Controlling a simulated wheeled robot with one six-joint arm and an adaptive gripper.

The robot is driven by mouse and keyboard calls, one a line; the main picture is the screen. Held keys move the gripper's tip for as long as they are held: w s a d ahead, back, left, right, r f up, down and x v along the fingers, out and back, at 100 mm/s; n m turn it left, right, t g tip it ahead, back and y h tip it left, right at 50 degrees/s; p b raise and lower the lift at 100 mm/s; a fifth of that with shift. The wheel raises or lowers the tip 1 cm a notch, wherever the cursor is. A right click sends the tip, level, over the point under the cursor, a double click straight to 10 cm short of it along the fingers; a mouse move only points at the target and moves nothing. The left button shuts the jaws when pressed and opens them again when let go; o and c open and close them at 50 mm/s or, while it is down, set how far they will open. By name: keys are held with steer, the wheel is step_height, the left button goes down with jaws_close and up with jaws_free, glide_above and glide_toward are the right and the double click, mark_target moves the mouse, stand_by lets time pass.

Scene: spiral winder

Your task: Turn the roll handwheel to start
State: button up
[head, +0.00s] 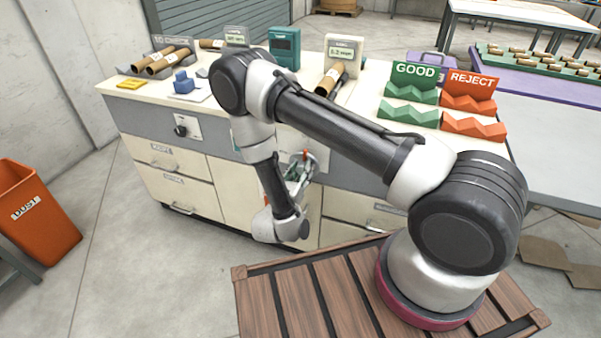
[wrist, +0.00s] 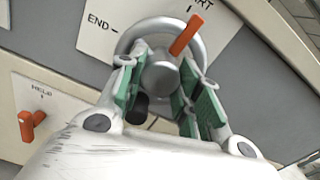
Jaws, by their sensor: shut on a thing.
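The roll handwheel (wrist: 125,42) is a grey ring with a round hub (wrist: 160,75) in the wrist view, on a pale plate (wrist: 97,25) marked END and, partly cut off, START. An orange pointer (wrist: 187,35) slants up and right toward the START mark. A dark knob (wrist: 148,108) shows below the hub. My gripper (wrist: 160,82) has its green-padded fingers on both sides of the hub, shut on the handwheel. In the head view my gripper (head: 299,170) is at the bench front, and my arm hides most of the wheel.
A HELD plate (wrist: 50,105) with an orange lever (wrist: 27,125) is left of the wheel. A dark knob (head: 180,131) is farther left on the bench front. Drawers (head: 165,160) lie below. Cardboard tubes (head: 165,60) and GOOD (head: 414,71) and REJECT (head: 470,82) racks stand on top.

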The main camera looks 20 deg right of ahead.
steer(key=shift+n, duration=0.6)
steer(key=o, duration=1)
steer(key=v, duration=1.2)
